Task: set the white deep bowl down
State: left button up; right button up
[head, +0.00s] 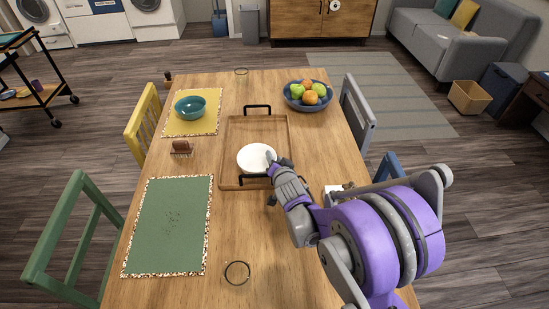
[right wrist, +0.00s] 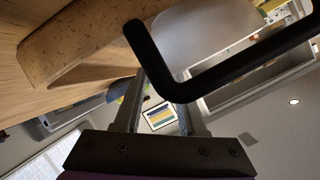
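The white deep bowl (head: 256,158) is at the near end of the wooden tray (head: 283,130) on the table. From the head view I cannot tell whether it rests fully on the tray floor. My right gripper (head: 273,163) is at the bowl's right edge, above the tray's near black handle (head: 254,178). In the right wrist view my right gripper's fingers (right wrist: 163,100) stand apart. The black handle (right wrist: 180,85) crosses in front of them, and the pale bowl (right wrist: 205,30) is just beyond the fingertips. The handle hides any contact. My left gripper is not in view.
A blue fruit bowl (head: 293,103) stands behind and right of the tray. A teal bowl (head: 190,108) sits on the yellow placemat (head: 208,126). A brown napkin holder (head: 181,149) and a green placemat (head: 168,228) lie left. The table's near middle is mostly clear.

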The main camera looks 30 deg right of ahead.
jog(key=s+a+r+n+g, duration=0.1)
jog(key=s+a+n, duration=0.1)
jog(key=s, duration=0.4)
jog(key=s+a+n+g+y, duration=0.1)
jog(key=s+a+g, duration=0.1)
jog(key=s+a, duration=0.2)
jog(key=s+a+r+n+g+y+p, duration=0.1)
jog(key=s+a+n, duration=0.1)
jog(key=s, duration=0.8)
jog(key=shift+a+r+n, duration=0.3)
jog(key=shift+a+r, duration=0.05)
jog(key=shift+a, duration=0.45)
jog(key=s+a+n+g, duration=0.1)
jog(key=s+a, duration=0.1)
jog(key=s, duration=0.1)
jog(key=s+a+f+n+g+y, duration=0.1)
jog(key=s+a+n, duration=0.1)
jog(key=s, duration=0.2)
jog(key=s+a+n+g+y, duration=0.1)
jog(key=s+n+g, duration=0.1)
jog(key=s, duration=0.1)
jog(key=shift+s+a+f, duration=0.15)
jog(key=shift+a+f, duration=0.1)
jog(key=shift+a, duration=0.15)
